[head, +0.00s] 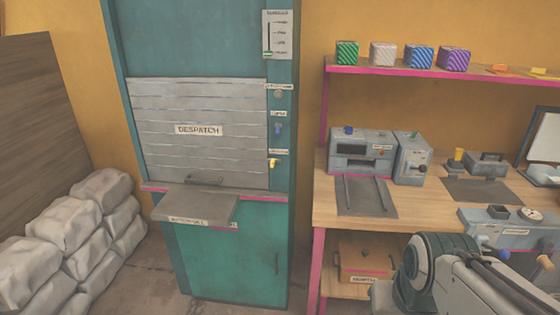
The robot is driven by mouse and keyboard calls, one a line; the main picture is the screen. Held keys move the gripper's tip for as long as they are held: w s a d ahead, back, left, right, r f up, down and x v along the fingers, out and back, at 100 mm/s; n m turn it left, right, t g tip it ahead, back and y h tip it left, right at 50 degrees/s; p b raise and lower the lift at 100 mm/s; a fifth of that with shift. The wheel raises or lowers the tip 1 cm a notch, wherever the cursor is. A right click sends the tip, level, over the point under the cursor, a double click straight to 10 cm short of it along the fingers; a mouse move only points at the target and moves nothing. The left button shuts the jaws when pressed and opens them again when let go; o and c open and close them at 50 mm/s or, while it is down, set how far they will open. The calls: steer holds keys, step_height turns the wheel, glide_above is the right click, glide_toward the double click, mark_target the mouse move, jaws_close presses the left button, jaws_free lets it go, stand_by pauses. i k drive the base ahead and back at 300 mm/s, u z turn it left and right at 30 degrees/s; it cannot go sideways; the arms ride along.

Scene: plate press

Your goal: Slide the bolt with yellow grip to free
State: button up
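Several small yellow parts show, and I cannot tell for sure which is the bolt's grip. One yellow knob (273,163) sits on the right frame of the teal despatch cabinet (220,45), under a small label too small to read. A yellow-topped piece (458,154) stands on the bench by a grey device. A small yellow bit (488,257) shows under the front of the grey unit with a dial (515,235). No bolt's position marking is readable. My arm enters at the lower right, in front of the bench; my gripper cannot be seen.
The cabinet's grey shutter (198,108) is down, above a protruding grey tray (195,206). Stacked sacks (25,268) lie at left. A wooden bench (330,208) with machines stands at right, beneath a shelf (400,71) of striped blocks. Some floor before the cabinet is clear.

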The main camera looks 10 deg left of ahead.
mark_target(272, 161)
steer(key=k, duration=0.65)
steer(key=u, duration=0.55)
steer(key=i, duration=1.5)
steer(key=z, duration=0.5)
